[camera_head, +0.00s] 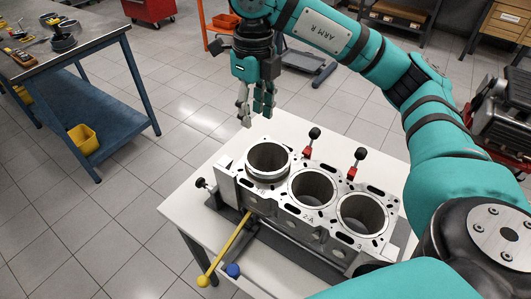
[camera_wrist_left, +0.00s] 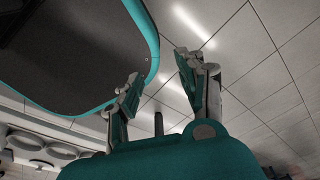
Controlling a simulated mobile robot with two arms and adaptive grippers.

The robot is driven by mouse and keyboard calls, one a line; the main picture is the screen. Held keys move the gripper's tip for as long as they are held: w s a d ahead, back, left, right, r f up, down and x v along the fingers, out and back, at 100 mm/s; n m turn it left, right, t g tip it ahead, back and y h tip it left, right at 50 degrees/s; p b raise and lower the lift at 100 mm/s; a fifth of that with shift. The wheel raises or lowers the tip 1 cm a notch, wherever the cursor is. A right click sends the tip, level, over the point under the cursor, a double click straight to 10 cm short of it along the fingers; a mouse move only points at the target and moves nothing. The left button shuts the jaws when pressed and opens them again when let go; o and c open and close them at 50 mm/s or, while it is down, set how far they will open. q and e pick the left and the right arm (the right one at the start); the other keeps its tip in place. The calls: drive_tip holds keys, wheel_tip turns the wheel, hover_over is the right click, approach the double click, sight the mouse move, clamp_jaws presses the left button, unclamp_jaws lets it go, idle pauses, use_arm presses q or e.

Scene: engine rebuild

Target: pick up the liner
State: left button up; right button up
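The liner (camera_head: 268,160) is a grey metal ring standing slightly proud of the left bore of the engine block (camera_head: 284,207). The block has three round bores in a row and lies on a white table (camera_head: 182,208). My right gripper (camera_head: 256,118) hangs above and slightly left of the liner, fingers down, apart from it. Its fingers show a gap with nothing between them. My left gripper (camera_wrist_left: 158,72) shows only in the left wrist view, with its fingers spread and empty. The liner is not recognisable there.
Two red clamps with black knobs (camera_head: 308,146) (camera_head: 353,171) stand along the block's back edge. A blue workbench (camera_head: 89,108) stands at left, with open floor between.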

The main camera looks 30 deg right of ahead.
drive_tip(key=p, duration=0.2)
approach(254, 169)
wheel_tip(254, 169, down, 11)
drive_tip(key=p, duration=0.3)
drive_tip(key=shift+r, duration=0.2)
clamp_jaws()
use_arm(q)
drive_tip(key=s+r, duration=0.1)
drive_tip(key=a+r, duration=0.1)
drive_tip(key=r, duration=0.1)
drive_tip(key=s+r, duration=0.1)
drive_tip(key=shift+s+a+r, duration=0.2)
drive_tip(key=shift+s+r, duration=0.15)
drive_tip(key=shift+r, duration=0.05)
drive_tip(key=shift+w, duration=0.1)
